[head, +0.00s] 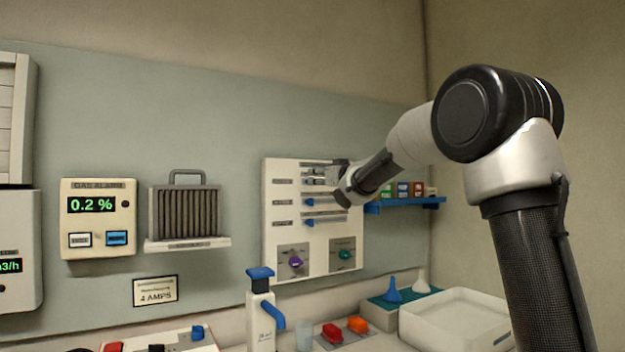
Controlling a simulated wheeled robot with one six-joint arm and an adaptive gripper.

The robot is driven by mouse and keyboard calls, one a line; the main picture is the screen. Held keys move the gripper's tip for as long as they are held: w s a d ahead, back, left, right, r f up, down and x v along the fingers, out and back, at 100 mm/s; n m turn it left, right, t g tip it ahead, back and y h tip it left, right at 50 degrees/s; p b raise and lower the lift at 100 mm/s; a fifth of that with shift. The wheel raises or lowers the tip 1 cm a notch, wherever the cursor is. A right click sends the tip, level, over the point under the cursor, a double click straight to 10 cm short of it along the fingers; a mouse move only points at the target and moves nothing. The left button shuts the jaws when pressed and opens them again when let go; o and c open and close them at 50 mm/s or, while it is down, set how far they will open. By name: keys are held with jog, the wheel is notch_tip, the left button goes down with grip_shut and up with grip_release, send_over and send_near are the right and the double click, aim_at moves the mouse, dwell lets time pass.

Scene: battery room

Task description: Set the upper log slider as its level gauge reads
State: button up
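The cream log panel (312,262) is on the back wall, with several horizontal slider tracks one above another. Blue slider knobs show on the two lower tracks, one on the upper of these (309,202) and one on the lower (309,222). The top tracks are partly covered by my gripper (333,182), which is at the panel's upper right part. Its fingers are small and dark here, so I cannot tell whether they are open or shut, or touch a knob. The track labels are too small to read. I cannot make out a level gauge.
A purple knob (295,262) and a teal knob (345,255) sit low on the panel. A blue shelf (405,206) with small boxes is to its right. A blue-topped bottle (260,315), funnels and a white tray (455,320) stand on the bench below.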

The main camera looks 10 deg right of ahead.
jog(key=x, duration=0.5)
jog(key=shift+w, duration=0.1)
jog(key=shift+c, duration=0.3)
grip_shut()
